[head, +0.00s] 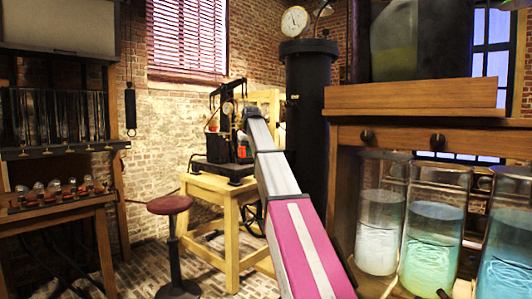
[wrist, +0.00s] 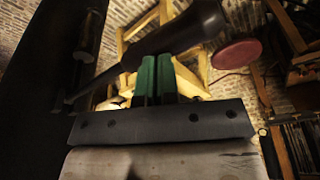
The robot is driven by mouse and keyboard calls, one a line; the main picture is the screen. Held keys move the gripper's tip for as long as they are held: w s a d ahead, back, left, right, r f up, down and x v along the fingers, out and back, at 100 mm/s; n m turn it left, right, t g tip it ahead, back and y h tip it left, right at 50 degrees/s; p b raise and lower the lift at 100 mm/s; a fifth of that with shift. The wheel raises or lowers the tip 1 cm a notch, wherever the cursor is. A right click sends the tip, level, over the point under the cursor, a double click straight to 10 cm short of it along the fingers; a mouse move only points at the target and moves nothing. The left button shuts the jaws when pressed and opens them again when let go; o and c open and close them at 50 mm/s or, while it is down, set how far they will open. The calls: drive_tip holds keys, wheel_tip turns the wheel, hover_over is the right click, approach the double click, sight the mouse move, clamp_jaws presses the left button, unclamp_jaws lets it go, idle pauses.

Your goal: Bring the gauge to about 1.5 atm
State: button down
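The gauge (head: 294,21), a round white dial in a dark rim, sits on top of the tall black cylinder (head: 308,110) in the head view. Its needle reading is too small to tell. The dark pump-like apparatus (head: 222,105) stands on a pale wooden table (head: 205,186), left of the cylinder. My arm reaches to it and hides part of it. In the wrist view, my gripper (wrist: 157,66) has its green fingers close together, with only a narrow gap. A dark tapered handle (wrist: 180,34) crosses at their tips and hides the ends. No grasp on it is visible.
Glass jars with pale liquid (head: 380,225) stand at the right under a wooden shelf (head: 410,98). A red stool (head: 169,205) stands left of the pale table and also shows in the wrist view (wrist: 237,54). A bench (head: 60,209) with small items is at far left.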

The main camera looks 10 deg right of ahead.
drive_tip(key=s+x, duration=0.2)
drive_tip(key=x, duration=0.5)
drive_tip(key=r, duration=1.4)
drive_tip(key=shift+w, duration=0.2)
drive_tip(key=shift+f, duration=0.1)
idle(1.1)
drive_tip(key=v, duration=0.2)
drive_tip(key=w+v, duration=0.1)
drive_tip(key=v, duration=0.1)
idle(0.4)
